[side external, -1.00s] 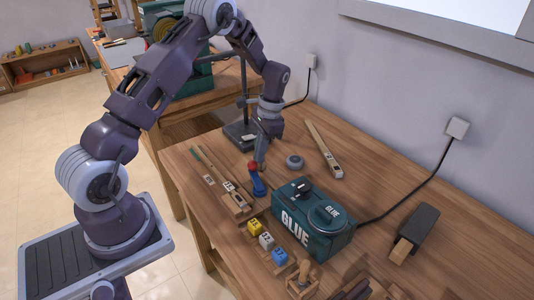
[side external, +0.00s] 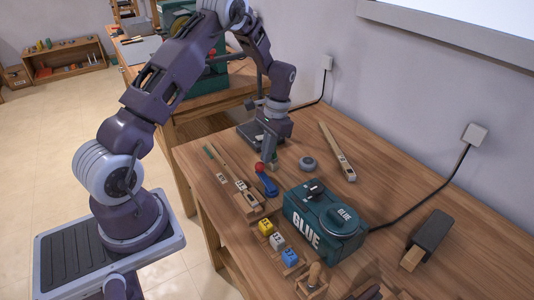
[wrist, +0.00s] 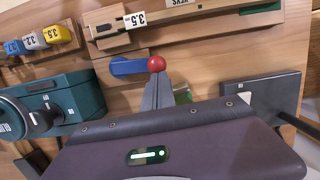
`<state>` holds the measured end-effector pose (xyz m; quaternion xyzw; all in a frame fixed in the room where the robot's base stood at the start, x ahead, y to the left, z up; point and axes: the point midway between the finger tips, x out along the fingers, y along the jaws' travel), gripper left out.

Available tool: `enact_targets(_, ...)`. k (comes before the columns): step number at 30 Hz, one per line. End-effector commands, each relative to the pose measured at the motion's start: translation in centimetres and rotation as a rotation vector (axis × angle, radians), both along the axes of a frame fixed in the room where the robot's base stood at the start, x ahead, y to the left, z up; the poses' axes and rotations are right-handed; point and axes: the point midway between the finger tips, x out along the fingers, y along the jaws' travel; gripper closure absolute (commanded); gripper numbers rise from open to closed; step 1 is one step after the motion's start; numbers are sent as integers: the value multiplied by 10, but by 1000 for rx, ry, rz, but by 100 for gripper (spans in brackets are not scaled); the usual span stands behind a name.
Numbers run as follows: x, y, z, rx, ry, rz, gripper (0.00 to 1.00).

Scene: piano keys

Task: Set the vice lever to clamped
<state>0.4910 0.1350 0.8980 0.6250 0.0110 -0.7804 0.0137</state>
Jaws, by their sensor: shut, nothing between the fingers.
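A blue lever with a red ball knob stands on the workbench just left of the green GLUE box. I take it to be the vice lever (side external: 268,185), and its blue bar also shows in the wrist view (wrist: 128,67). Its red knob (side external: 260,168) shows at the bar's right end in the wrist view (wrist: 156,64). My gripper (side external: 272,163) is shut and empty, pointing down right beside the knob. In the wrist view the closed fingertips (wrist: 157,77) sit just below the knob; I cannot tell whether they touch it. The lever's base is partly hidden.
The GLUE box (side external: 325,222) stands close to the right. Yellow, white and blue number blocks (side external: 277,241) line the front. A wooden rail with a 3.5 slider (side external: 246,197) lies to the left. A grey round knob (side external: 308,163) and a wooden strip (side external: 337,150) lie behind.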

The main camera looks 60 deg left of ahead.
Motion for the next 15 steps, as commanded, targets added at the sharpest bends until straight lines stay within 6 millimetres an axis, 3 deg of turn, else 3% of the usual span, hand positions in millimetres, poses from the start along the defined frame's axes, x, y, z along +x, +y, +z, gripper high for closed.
enact_targets(5, 2, 0, 7, 2, -2, 0, 100)
enact_targets(15, 17, 0, 75, 2, -5, 0, 100)
